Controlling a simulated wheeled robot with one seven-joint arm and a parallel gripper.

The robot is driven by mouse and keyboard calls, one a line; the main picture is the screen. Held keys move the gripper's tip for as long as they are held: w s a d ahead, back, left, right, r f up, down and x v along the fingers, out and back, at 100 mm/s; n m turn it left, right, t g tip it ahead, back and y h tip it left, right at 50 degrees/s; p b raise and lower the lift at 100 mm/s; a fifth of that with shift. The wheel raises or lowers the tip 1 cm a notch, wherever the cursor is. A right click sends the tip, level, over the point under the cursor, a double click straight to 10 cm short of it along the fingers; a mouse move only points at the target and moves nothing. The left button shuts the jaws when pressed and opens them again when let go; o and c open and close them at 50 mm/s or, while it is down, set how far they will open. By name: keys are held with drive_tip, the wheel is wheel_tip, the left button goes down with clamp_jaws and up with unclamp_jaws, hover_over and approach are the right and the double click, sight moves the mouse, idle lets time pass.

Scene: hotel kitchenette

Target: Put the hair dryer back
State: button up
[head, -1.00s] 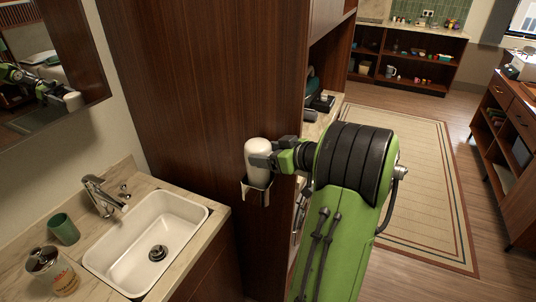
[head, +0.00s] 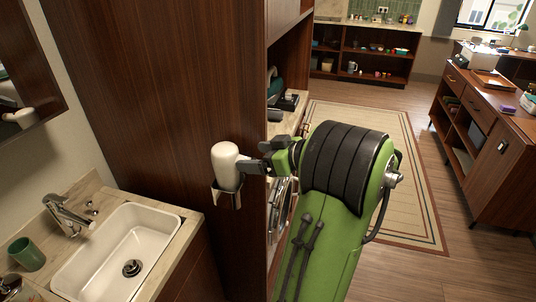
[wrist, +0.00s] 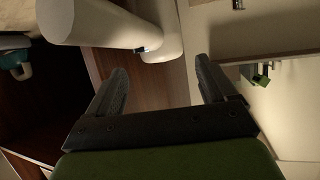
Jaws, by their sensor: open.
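The white hair dryer (head: 225,163) sits in a metal wall holder (head: 226,196) on the side of the dark wood cabinet. Its rounded body shows above the holder; its lower part is hidden by it. My gripper (head: 250,166) is just to the right of the dryer, with nothing between its fingers. In the wrist view, the two dark fingers (wrist: 160,86) are spread apart, and the white dryer (wrist: 100,22) lies beyond their tips at the top of the picture.
The wood cabinet panel (head: 150,100) stands close beside my gripper. A sink (head: 120,250) with a tap (head: 68,213) and a green cup (head: 27,254) is at the lower left. Open shelves (head: 289,105) are behind the panel. The rug (head: 415,190) at right is clear.

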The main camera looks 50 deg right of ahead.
drive_tip(key=shift+p+v, duration=0.55)
drive_tip(key=shift+v, duration=1.7)
